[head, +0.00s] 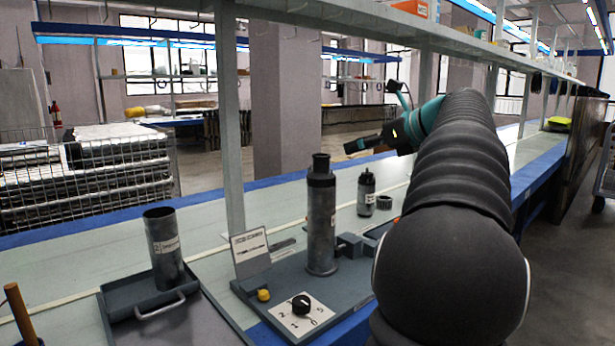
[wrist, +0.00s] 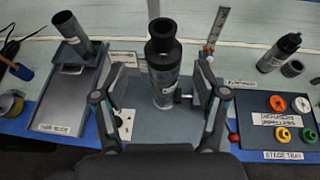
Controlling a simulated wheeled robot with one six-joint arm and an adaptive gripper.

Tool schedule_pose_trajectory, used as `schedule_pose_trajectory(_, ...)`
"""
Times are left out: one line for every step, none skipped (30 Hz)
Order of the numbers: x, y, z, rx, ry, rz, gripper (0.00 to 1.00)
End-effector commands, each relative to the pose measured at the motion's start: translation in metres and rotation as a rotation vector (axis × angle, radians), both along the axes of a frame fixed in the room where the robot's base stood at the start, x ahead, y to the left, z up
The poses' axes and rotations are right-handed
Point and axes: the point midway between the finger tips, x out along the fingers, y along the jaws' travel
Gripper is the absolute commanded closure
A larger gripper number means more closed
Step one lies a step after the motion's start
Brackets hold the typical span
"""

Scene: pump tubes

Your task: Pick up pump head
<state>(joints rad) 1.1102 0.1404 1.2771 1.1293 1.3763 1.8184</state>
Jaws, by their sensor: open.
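A small dark cylinder with a narrow black top, which looks like the pump head (head: 367,192), stands upright on the bench right of the tall tube. In the wrist view it is at the upper right (wrist: 279,52), outside my fingers. The tall grey tube with a black collar (head: 321,220) stands upright on the fixture. In the wrist view this tube (wrist: 164,85) shows between my fingers. My gripper (wrist: 160,96) is open and empty. In the head view my gripper (head: 368,143) is above the bench, partly hidden by my arm.
A dark tray at the left (head: 118,315) holds an open grey tube (head: 163,248). The fixture base has a dial plate (head: 299,316). A dark ring (wrist: 292,69) sits beside the small cylinder. The stage tray (wrist: 254,128) holds several coloured rings. A shelf post (head: 229,120) rises behind the fixture.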

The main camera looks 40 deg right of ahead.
Motion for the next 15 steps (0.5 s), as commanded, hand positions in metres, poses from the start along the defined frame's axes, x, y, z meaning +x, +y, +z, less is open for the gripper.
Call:
schedule_pose_trajectory(0.004, -0.001, -0.001, 0.008, -0.002, -0.002, 0.28)
schedule_pose_trajectory(0.007, 0.0, -0.003, 0.011, -0.002, -0.002, 0.28)
schedule_pose_trajectory(0.013, 0.001, -0.005, 0.011, -0.002, 0.0, 0.28)
schedule_pose_trajectory(0.018, 0.002, -0.008, 0.011, -0.002, 0.0, 0.28)
schedule_pose_trajectory(0.023, 0.003, -0.01, 0.01, -0.001, 0.0, 0.28)
schedule_pose_trajectory(0.03, 0.005, -0.013, 0.011, -0.001, 0.001, 0.28)
schedule_pose_trajectory(0.035, 0.006, -0.015, 0.009, -0.001, 0.001, 0.28)
schedule_pose_trajectory(0.04, 0.007, -0.017, 0.009, -0.001, 0.001, 0.28)
schedule_pose_trajectory(0.047, 0.008, -0.02, 0.008, -0.001, 0.001, 0.28)
schedule_pose_trajectory(0.051, 0.009, -0.022, 0.008, -0.001, 0.001, 0.28)
schedule_pose_trajectory(0.055, 0.01, -0.024, 0.008, -0.001, 0.001, 0.28)
schedule_pose_trajectory(0.061, 0.01, -0.026, 0.008, -0.002, 0.0, 0.28)
schedule_pose_trajectory(0.064, 0.011, -0.027, 0.008, -0.002, -0.001, 0.28)
schedule_pose_trajectory(0.067, 0.011, -0.028, 0.008, -0.002, -0.001, 0.28)
schedule_pose_trajectory(0.07, 0.012, -0.03, 0.008, -0.002, -0.001, 0.28)
